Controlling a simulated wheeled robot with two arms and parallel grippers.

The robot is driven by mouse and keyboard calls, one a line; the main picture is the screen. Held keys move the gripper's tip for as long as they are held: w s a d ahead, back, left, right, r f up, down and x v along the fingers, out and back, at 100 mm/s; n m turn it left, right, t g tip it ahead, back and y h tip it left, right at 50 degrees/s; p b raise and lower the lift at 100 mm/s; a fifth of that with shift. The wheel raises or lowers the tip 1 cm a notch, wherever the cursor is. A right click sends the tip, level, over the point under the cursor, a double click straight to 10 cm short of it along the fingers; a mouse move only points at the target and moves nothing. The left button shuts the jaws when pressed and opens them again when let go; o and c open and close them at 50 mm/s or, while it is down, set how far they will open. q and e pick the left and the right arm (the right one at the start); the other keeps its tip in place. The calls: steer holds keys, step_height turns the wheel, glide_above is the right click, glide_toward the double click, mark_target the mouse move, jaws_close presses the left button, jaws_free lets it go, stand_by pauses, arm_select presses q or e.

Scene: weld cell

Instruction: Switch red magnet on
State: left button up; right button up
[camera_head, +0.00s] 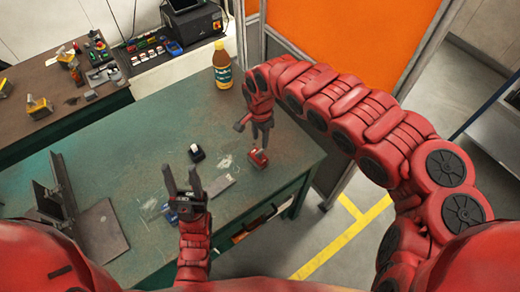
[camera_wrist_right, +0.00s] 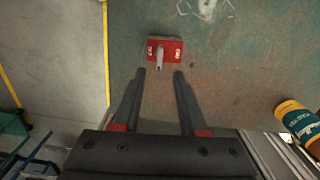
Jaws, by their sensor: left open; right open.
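The red magnet (camera_head: 257,159) stands on the green table near its right edge. In the right wrist view the red magnet (camera_wrist_right: 176,57) has white markings on both sides of a pale lever-like part that points toward my gripper. My right gripper (camera_head: 262,138) is open and empty, just above and beside the magnet. In the right wrist view its fingertips (camera_wrist_right: 159,73) are short of the magnet, on either side of the pale part's line; contact is not visible. My left gripper (camera_head: 181,169) is open and empty over the table's front middle.
A bottle (camera_head: 222,66) stands at the back. Metal plates (camera_head: 97,232) stand and lie at left. An orange panel (camera_head: 350,35) rises behind the table.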

mark_target(260, 151)
step_height(260, 151, down, 6)
steer(key=shift+s+f+p, duration=0.1)
steer(key=shift+f+p, duration=0.1)
steer(key=shift+p, duration=0.1)
jaws_close()
stand_by(0.3)
